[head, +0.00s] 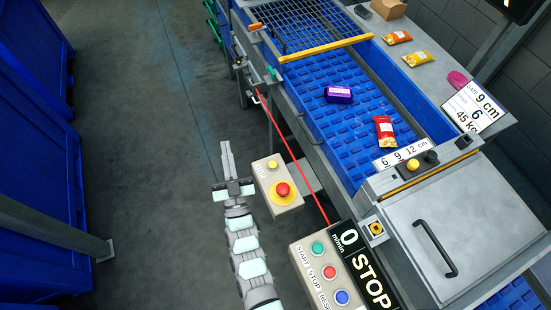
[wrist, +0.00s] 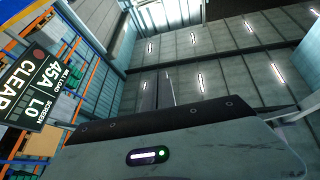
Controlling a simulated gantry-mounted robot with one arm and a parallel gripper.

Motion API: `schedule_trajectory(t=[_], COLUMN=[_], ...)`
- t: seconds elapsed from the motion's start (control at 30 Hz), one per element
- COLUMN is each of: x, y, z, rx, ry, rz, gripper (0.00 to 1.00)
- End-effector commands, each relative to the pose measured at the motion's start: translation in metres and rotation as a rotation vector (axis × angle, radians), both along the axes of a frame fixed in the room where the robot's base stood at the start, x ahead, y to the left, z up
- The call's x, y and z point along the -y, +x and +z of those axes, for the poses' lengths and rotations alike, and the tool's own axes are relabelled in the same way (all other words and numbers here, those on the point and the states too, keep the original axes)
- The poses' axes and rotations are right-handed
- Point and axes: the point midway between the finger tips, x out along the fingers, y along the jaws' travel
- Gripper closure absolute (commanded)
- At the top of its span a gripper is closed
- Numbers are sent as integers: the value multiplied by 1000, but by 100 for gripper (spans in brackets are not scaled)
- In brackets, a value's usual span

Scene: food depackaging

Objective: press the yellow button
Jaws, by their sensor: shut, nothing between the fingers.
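A small yellow button (head: 272,164) sits at the top of a beige control box, above a red mushroom button (head: 283,189) on a yellow disc. My gripper (head: 226,148) is shut and empty, pointing up the picture over the dark floor. In the head view it appears left of the beige box, apart from it. The wrist view shows ceiling lights, racks and a pale grey housing with a green light; neither yellow button appears there.
A box with green, red and blue buttons (head: 330,272) stands below the beige box. A red cord (head: 290,150) runs along the conveyor's side. The blue belt (head: 350,130) carries a purple pack (head: 338,95) and a red pack (head: 384,130).

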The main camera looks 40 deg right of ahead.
Motion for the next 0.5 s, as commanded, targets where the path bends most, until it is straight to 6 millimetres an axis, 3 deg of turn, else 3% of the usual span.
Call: schedule_trajectory(t=[0.03,0.3,0.5], x=[22,118,168], y=[9,46,57], z=[-9,-99,-162], rx=[-52,-373,-608], ry=[37,291,509], rz=[-28,-94,-44], gripper=[100,100,100])
